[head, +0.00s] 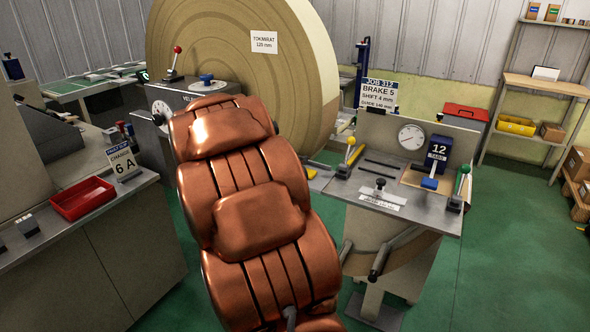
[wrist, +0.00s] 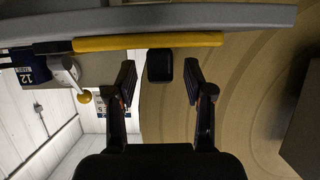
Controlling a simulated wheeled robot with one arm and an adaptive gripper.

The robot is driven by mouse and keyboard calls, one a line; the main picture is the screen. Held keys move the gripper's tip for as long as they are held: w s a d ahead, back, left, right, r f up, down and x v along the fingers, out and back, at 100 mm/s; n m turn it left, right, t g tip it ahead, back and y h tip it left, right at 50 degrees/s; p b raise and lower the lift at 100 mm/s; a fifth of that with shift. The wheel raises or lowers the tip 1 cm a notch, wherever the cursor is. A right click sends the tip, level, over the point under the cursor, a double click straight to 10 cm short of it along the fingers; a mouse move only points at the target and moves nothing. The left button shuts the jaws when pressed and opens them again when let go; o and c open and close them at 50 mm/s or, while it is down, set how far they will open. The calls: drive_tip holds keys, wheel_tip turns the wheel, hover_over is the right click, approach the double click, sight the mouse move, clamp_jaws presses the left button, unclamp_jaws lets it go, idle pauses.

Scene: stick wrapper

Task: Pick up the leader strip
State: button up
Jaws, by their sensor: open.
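I cannot single out the leader strip with certainty. In the head view, a tan curved band (head: 417,259) shows below the right-hand work table, partly behind grey bars; I cannot tell whether it is the strip. The large tan roll (head: 225,45) stands at the back, and its ringed face (wrist: 245,85) fills the right of the wrist view. My gripper (wrist: 159,82) is open, with its two black fingers apart. A small black block (wrist: 159,65) shows between the fingertips; whether it touches them is unclear. In the head view my copper arm covers the middle, and the gripper is not clearly visible.
The work table (head: 345,187) carries a gauge (head: 411,137), coloured-knob levers and a blue number 12 sign (head: 437,150). A yellow bar (wrist: 150,41) crosses beyond my fingers. A red tray (head: 82,198) sits on the left counter.

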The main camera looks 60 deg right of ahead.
drive_tip(key=shift+w+d+f, duration=0.1)
drive_tip(key=shift+d+f, duration=0.2)
drive_tip(key=shift+d, duration=0.35)
drive_tip(key=shift+c, duration=0.4)
clamp_jaws()
